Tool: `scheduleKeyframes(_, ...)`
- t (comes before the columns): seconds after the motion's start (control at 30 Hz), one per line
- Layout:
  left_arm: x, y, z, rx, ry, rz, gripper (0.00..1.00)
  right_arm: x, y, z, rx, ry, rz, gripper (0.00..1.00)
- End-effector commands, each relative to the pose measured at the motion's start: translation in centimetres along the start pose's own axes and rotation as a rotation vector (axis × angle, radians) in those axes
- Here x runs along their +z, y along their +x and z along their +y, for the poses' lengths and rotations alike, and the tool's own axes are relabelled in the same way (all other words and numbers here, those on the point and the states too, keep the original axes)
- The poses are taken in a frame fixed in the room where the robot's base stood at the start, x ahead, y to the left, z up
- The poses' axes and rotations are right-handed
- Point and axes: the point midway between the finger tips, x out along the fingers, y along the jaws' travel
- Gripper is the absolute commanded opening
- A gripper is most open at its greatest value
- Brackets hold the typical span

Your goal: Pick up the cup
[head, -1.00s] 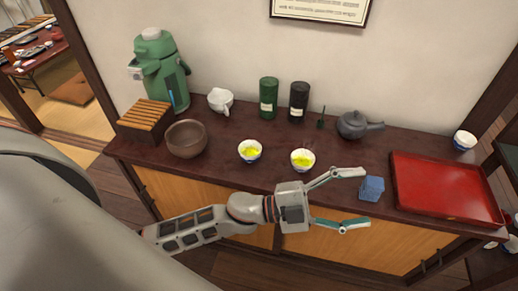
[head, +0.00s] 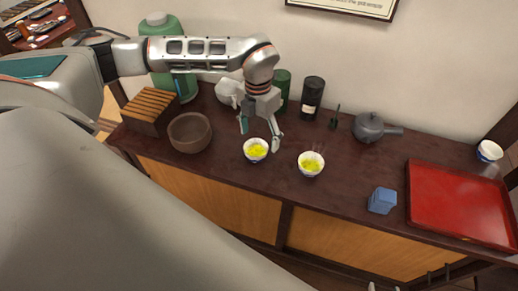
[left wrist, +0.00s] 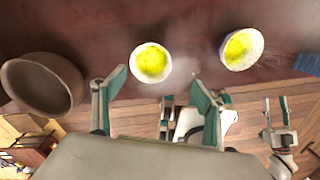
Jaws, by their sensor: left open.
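Two white-and-blue cups of yellow-green tea stand on the dark counter. The left cup (head: 256,158) is just below my left gripper (head: 260,138), which points down, open and empty, with one finger toward each side. In the left wrist view this cup (left wrist: 151,78) lies ahead of the gap between the open fingers (left wrist: 158,82). The right cup (head: 311,172) stands a little to the right; it also shows in the left wrist view (left wrist: 242,62). My right gripper (left wrist: 277,100) shows small in the left wrist view, fingers apart and empty.
A brown bowl (head: 189,133) stands left of the cups. Behind are a white pourer (head: 229,92), dark canisters (head: 312,98) and a teapot (head: 370,128). A blue block (head: 382,200), red tray (head: 460,205) and another cup (head: 489,151) are at right. Counter between right cup and block is clear.

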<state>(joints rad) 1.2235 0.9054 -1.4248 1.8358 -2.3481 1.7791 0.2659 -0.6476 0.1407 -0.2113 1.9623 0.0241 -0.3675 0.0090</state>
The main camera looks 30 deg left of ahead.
Motion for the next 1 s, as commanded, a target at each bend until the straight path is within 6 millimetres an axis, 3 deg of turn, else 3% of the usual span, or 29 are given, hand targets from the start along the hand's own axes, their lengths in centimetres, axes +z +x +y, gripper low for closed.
scheduleKeyframes(0.1, 0.2, 0.2, 1.2, 0.033, -0.017, -0.006, 0.72, 0.1, 0.0, 0.0, 0.0, 0.0, 0.0, 0.38)
scheduleKeyframes(0.7, 0.3, 7.0, 1.9, 0.032, -0.016, -0.007, 0.72, 0.3, 0.0, -0.2, -0.002, 0.001, -0.003, 0.38)
scheduleKeyframes(1.0, 0.3, 7.3, 1.9, 0.031, -0.016, -0.008, 0.69, 0.3, 0.0, -0.2, -0.003, 0.001, -0.003, 0.38)
